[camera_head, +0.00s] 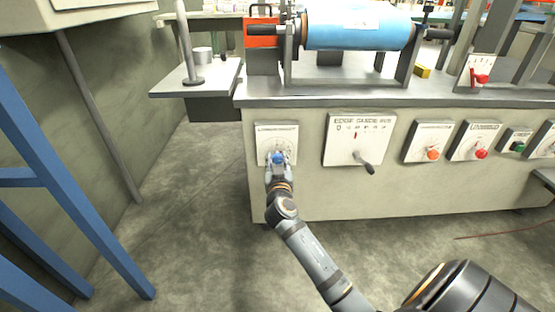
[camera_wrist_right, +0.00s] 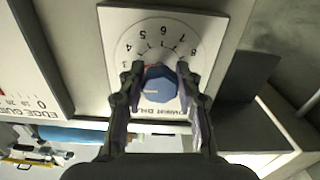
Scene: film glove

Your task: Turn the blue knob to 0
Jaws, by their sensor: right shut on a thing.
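The blue knob (camera_head: 278,158) sits on a white dial plate (camera_head: 290,132) at the left end of the machine's front panel. The knob's exact setting is hard to read. My left gripper is not in view.
Right of the dial is a panel with a dark lever (camera_head: 365,163), then an orange knob (camera_head: 433,155) and a red knob (camera_head: 481,154). A blue roller (camera_head: 358,27) is on top of the machine. A blue frame (camera_head: 60,170) stands at the left; floor between is clear.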

